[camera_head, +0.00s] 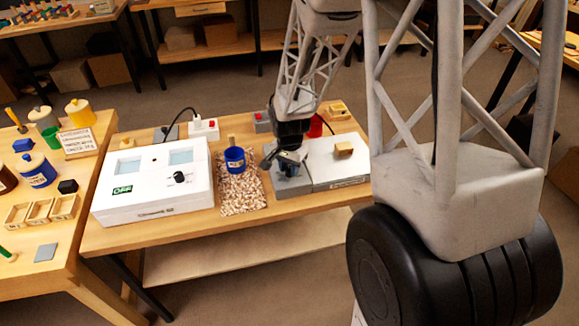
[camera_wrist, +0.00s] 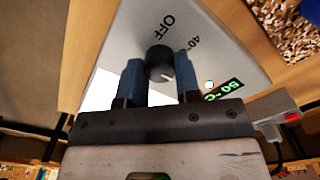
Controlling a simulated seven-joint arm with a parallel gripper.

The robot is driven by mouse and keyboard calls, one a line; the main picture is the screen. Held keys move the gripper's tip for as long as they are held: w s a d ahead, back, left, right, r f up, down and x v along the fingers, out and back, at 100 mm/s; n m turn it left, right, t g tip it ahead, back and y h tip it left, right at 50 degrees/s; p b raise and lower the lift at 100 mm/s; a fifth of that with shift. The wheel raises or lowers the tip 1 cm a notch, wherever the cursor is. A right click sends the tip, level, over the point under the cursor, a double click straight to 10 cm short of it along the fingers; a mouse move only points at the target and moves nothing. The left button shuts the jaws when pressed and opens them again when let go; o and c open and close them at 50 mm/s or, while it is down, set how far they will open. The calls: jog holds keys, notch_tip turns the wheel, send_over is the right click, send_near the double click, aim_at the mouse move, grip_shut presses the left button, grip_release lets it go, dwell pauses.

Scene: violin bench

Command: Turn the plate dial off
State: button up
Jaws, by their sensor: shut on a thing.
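The plate dial (camera_wrist: 160,60), a round black knob with a white pointer line, sits on the grey sloped panel (camera_wrist: 220,55) of the plate. OFF and 40° are printed near it; the pointer is turned away from OFF, toward the lower right in the wrist view. A green display (camera_wrist: 222,90) reads 50 °C, with a small lit lamp beside it. My gripper (camera_wrist: 160,80) is shut on the dial, one blue finger on each side. In the head view my gripper (camera_head: 287,160) is over the plate's grey front (camera_head: 292,186) and hides the dial.
A white box (camera_head: 150,205) with its own black knob and an OFF display stands to the left. A blue pot (camera_head: 235,160) stands on wood chips (camera_head: 242,192) close beside the plate. A wooden block (camera_head: 343,149) lies on the white top right of my gripper.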

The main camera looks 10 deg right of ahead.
jog(key=shift+n, duration=0.4)
jog(key=n, duration=1.1)
jog(key=shift+n, duration=0.3)
jog(key=n, duration=0.5)
jog(key=shift+n, duration=0.3)
jog(key=n, duration=0.5)
jog(key=shift+n, duration=0.4)
jog(key=o, duration=0.9)
jog(key=shift+r, duration=0.1)
